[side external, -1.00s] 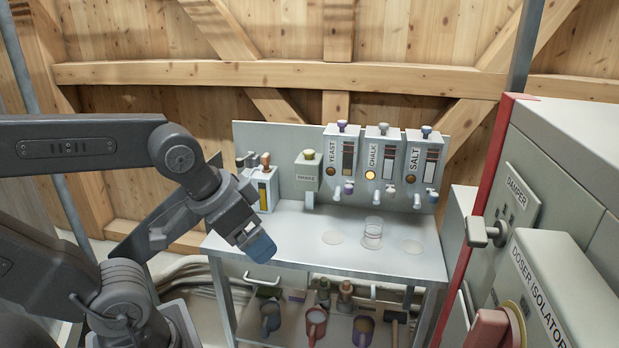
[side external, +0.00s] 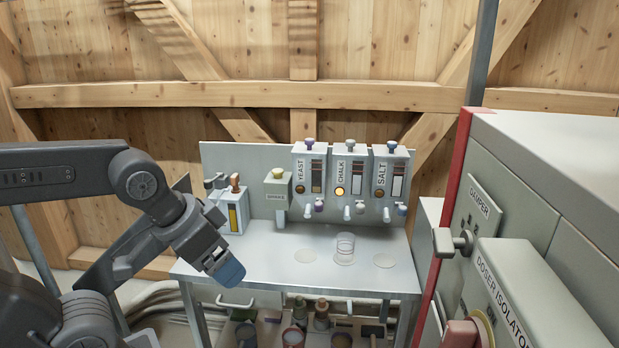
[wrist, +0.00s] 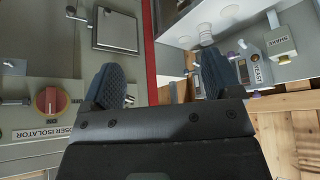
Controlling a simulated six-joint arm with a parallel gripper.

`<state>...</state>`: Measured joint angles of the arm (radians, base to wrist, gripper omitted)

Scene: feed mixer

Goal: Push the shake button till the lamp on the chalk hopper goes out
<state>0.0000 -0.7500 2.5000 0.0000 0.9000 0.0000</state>
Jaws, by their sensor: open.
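The shake box (side external: 277,199) is a pale green-grey box with a yellowish button (side external: 279,172) on top, mounted left of the hoppers. It also shows upside down in the wrist view (wrist: 281,42). The chalk hopper (side external: 350,170) is the middle of three, and its lamp (side external: 340,191) glows bright yellow. A clear beaker (side external: 345,248) stands on the bench below it. My gripper (side external: 228,273) hangs in front of the bench's left part, apart from the shake box. In the wrist view its two fingers (wrist: 162,78) are spread with nothing held between them.
The yeast hopper (side external: 310,170) and salt hopper (side external: 390,171) flank chalk, their lamps dim. The doser isolator cabinet (side external: 530,300) and damper (side external: 478,215) stand at right. The bench's front left is clear.

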